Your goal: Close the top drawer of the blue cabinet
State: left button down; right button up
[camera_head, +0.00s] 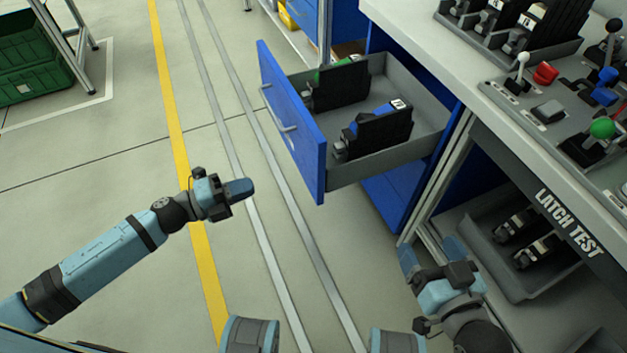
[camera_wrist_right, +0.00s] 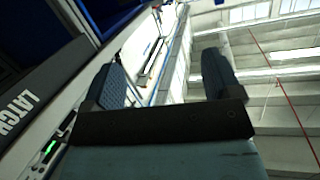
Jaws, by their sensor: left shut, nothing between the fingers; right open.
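The blue cabinet (camera_head: 392,200) stands under the worktop in the head view. Its top drawer is pulled out to the left, with a blue front (camera_head: 288,125), a light handle (camera_head: 280,108) and a grey tray inside. Black parts, one with a blue piece (camera_head: 375,128) and one with a green piece (camera_head: 338,85), lie in the drawer. My left gripper (camera_head: 243,190) is shut and empty, left of and below the drawer front, apart from it. My right gripper (camera_head: 430,252) is open and empty, below the cabinet beside the bench leg; its fingers also show in the right wrist view (camera_wrist_right: 170,85).
The bench (camera_head: 480,110) carries levers and black parts along the right. A lower grey tray (camera_head: 505,265) sits under the "LATCH TEST" edge. A green crate (camera_head: 35,70) is at far left. Floor left of the drawer is clear.

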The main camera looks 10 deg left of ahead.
aim_at(314, 164)
pick_arm(q)
jog(key=b+x, duration=0.1)
jog(key=x, duration=1.2)
jog(key=shift+d+f+b, duration=0.1)
jog(key=shift+d+b, duration=0.05)
jog(key=shift+b, duration=0.15)
jog(key=shift+w+d, duration=0.2)
jog(key=shift+d, duration=0.2)
pick_arm(e)
jog(key=shift+w+a+r+t+y, duration=0.1)
jog(key=shift+a+r+t+y, duration=0.15)
jog(key=shift+r, duration=0.3)
jog(key=shift+a+r+t+y, duration=0.2)
jog(key=shift+r+t, duration=0.1)
jog(key=shift+r, duration=0.3)
jog(key=shift+w+a+r+t+y, duration=0.15)
jog(key=shift+r+t+y, duration=0.1)
jog(key=shift+r, duration=0.3)
